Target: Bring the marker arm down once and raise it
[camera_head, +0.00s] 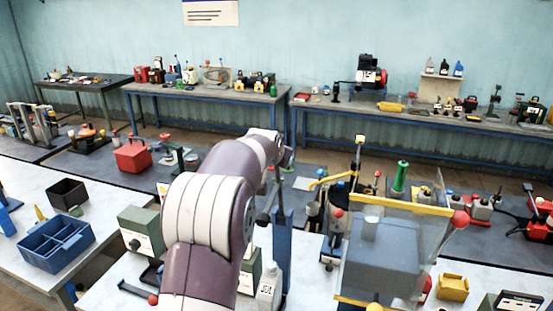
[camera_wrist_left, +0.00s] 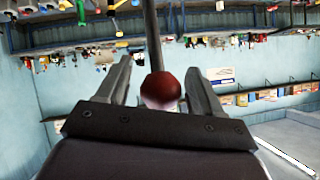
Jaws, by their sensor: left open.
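My left gripper (camera_wrist_left: 158,70) is open in the left wrist view, with one finger on each side of a red ball knob (camera_wrist_left: 161,88). The knob sits on a dark rod (camera_wrist_left: 152,35) that runs between the fingers. The fingers look apart from the knob. In the head view my left arm comes up from the bottom middle and largely hides its gripper and the knob. A blue post (camera_head: 282,245) stands just right of the arm. I cannot tell for certain which part there is the marker arm. My right gripper is not in view.
A grey box with yellow bars (camera_head: 382,255) and a red-knobbed lever (camera_head: 459,219) stand close on the right. A green-grey box (camera_head: 140,232) and a blue divided tray (camera_head: 56,244) are on the left. Crowded benches line the back wall.

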